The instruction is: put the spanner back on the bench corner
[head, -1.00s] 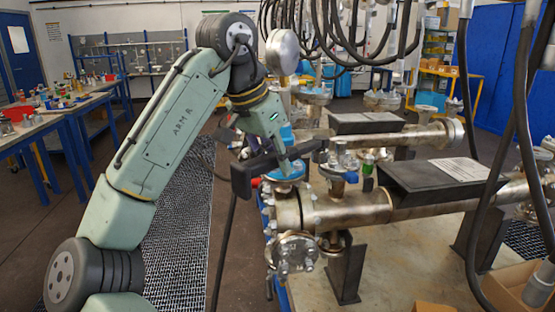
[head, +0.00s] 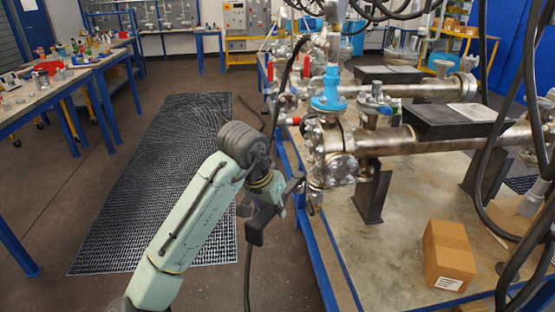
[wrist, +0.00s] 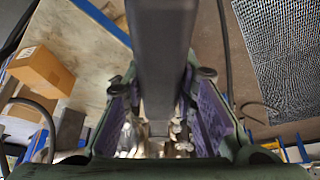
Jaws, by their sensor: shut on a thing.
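My gripper (head: 277,200) is beside the bench's left edge, over the floor side, left of the flanged vessel's end. It is shut on the spanner (head: 257,226), a long dark bar that sticks out on both sides of the jaws. In the wrist view the spanner (wrist: 163,55) runs up the middle between the two purple-padded fingers of my gripper (wrist: 160,105). The jaw end of the spanner cannot be made out. The bench (head: 405,262) has a pale worn top and a blue frame; its near corner is cut off in the head view.
A cardboard box (head: 448,255) stands on the bench, with clear top to its left. The flanged pipe vessel (head: 400,143) with a blue fitting (head: 328,90) is behind. Black hoses (head: 485,190) hang at the right. Floor grating (head: 180,170) lies left of the bench.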

